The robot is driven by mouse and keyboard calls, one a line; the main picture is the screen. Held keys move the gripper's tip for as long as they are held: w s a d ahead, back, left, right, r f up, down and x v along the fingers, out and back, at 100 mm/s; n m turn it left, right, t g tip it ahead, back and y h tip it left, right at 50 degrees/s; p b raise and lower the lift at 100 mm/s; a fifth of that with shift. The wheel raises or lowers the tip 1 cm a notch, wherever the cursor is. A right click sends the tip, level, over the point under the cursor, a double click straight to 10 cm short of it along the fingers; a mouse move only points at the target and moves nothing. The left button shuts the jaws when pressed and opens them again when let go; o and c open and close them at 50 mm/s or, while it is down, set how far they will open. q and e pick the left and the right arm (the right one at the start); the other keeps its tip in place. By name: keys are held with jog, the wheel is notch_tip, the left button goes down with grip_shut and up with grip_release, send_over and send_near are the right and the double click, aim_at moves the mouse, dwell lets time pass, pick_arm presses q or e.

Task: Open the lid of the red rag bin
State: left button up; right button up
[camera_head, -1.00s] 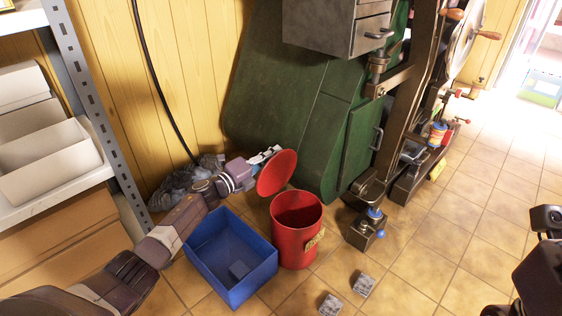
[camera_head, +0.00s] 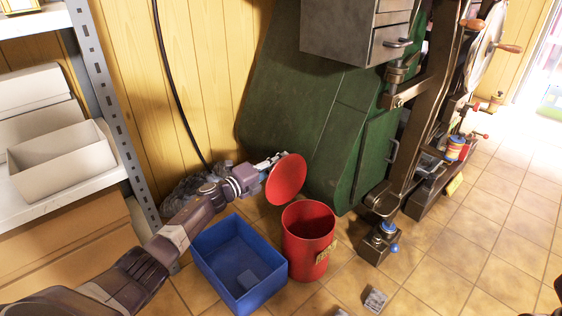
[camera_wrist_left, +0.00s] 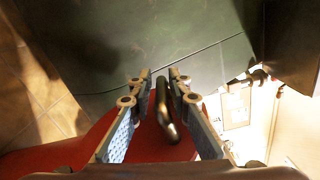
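The red rag bin (camera_head: 309,262) stands on the tiled floor with its mouth uncovered. Its round red lid (camera_head: 287,180) is raised, standing steeply at the back left of the rim. My left gripper (camera_head: 275,160) is at the lid's far upper left edge, its fingertips partly hidden in the head view. In the left wrist view, the fingers (camera_wrist_left: 161,78) are apart, with a metal handle (camera_wrist_left: 165,112) between them and the red lid (camera_wrist_left: 146,144) below. I see a gap beside the handle. My right gripper is not in view.
A blue crate (camera_head: 213,270) stands close left of the bin. A green machine housing (camera_head: 300,110) is behind, and the press foot (camera_head: 378,243) is to the right. A grey block (camera_head: 375,300) lies on the floor in front. A shelf (camera_head: 75,190) stands at left.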

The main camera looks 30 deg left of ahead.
pick_arm(q)
jog(key=shift+o, duration=0.9)
jog(key=shift+f, duration=0.1)
jog(key=shift+s, duration=0.1)
jog(key=v, duration=1.1)
jog(key=shift+s, duration=0.4)
jog(key=shift+s+a, duration=0.1)
jog(key=shift+a, duration=0.05)
